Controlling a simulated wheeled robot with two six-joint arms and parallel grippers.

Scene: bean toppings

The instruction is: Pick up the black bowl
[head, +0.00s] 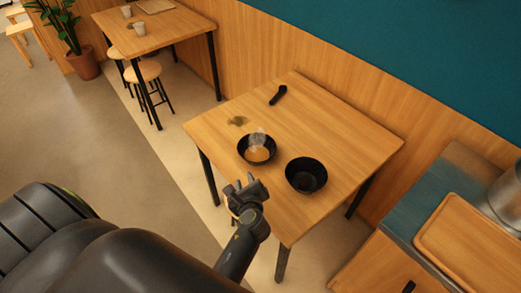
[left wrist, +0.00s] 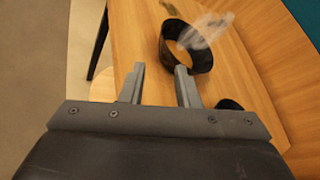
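Two black bowls stand upright on the wooden table (head: 335,135). The left black bowl (head: 244,153) has something brown inside and a blurry translucent object (head: 257,136) over its far side. The right black bowl (head: 306,177) looks empty. My left gripper (head: 243,187) is at the table's near edge, in front of the left bowl and left of the right one. In the left wrist view its fingers (left wrist: 160,69) are apart with nothing between them. The left bowl (left wrist: 202,62) lies beyond the fingertips, and a dark edge of the right bowl (left wrist: 230,103) shows beside the right finger. My right gripper is not in view.
A small black object (head: 278,95) and a dark stain (head: 237,121) are on the table's far part. A wooden wall stands behind. A counter with a wooden tray (head: 470,250) is at right. Another table (head: 165,28) with stools (head: 143,72) is at back left.

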